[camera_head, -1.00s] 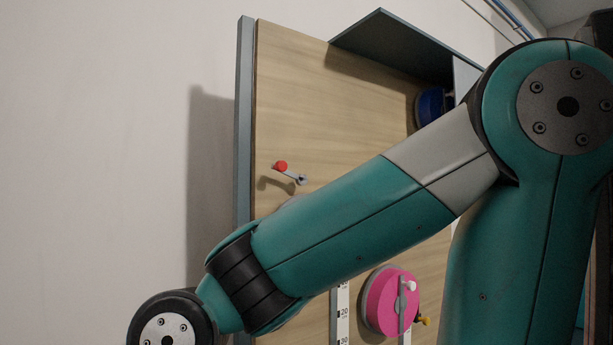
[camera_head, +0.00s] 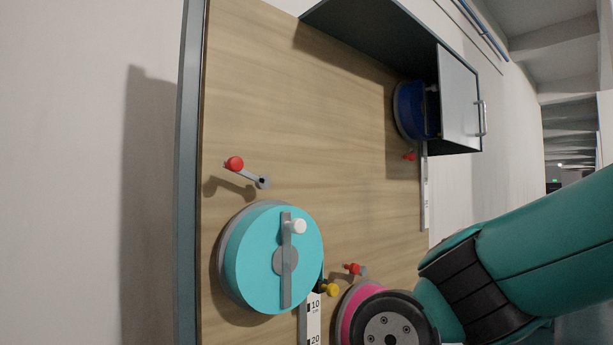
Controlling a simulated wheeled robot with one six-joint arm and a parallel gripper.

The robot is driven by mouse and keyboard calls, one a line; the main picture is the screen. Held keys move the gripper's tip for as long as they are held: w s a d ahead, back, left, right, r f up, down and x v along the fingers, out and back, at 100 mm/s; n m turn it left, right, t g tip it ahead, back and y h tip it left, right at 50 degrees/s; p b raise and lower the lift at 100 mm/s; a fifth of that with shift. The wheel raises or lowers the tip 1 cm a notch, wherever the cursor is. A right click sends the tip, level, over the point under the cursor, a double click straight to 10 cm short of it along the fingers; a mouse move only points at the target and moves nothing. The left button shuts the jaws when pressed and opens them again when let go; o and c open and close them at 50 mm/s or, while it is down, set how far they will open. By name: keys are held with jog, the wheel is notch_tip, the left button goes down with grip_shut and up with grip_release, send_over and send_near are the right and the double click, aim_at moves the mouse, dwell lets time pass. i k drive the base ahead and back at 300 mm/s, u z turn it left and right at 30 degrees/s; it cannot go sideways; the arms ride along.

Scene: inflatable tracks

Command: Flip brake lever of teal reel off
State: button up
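The teal reel (camera_head: 255,268) is mounted on the wooden board at the lower left, with a grey crank bar (camera_head: 286,265) and a white knob across its face. Above it, apart from the reel, a grey lever with a red knob (camera_head: 235,163) is fixed to the board, its red end pointing up and left. A yellow knob (camera_head: 333,290) sits at the reel's lower right, above a white scale strip (camera_head: 314,318). My arm comes in from the right and covers part of the pink reel. My gripper is not in view.
A pink reel (camera_head: 349,310) is partly hidden behind my arm, with a red knob (camera_head: 353,268) above it. A blue reel (camera_head: 408,110) sits inside a grey box with a handled door (camera_head: 459,100). The board's middle is bare.

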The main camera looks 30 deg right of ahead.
aim_at(236, 163)
jog(key=k, duration=0.5)
jog(key=u, duration=0.9)
jog(key=i, duration=0.7)
jog(key=z, duration=1.05)
